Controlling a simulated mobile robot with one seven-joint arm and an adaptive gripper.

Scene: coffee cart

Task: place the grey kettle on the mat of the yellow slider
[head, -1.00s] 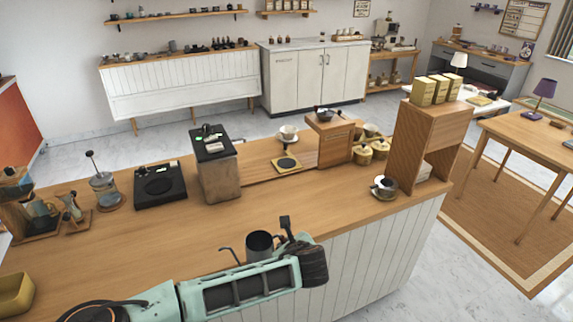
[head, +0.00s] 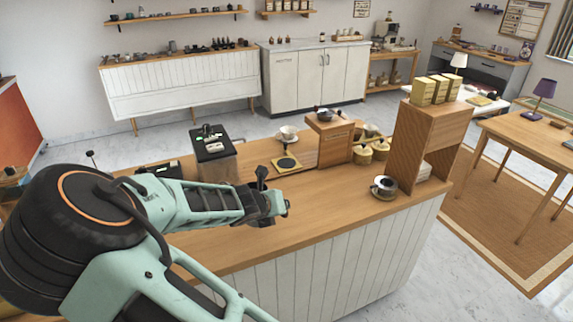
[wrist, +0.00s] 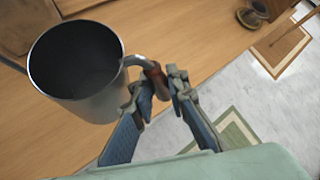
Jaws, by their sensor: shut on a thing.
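The grey kettle (wrist: 98,97) shows large in the wrist view, open-topped and roughly upright. My gripper (wrist: 164,82) is shut on its handle (wrist: 155,78). In the head view my gripper (head: 265,205) is over the wooden counter, and my arm hides the kettle. The mat looks bare. The gap between kettle and counter cannot be told.
A grey box-like machine (head: 212,143) stands left of the slider. A white cup (head: 287,133) stands behind it, and a wooden stand (head: 334,140) to its right. A cup on a saucer (head: 384,187) and a wooden shelf (head: 428,140) are farther right. The front right counter is clear.

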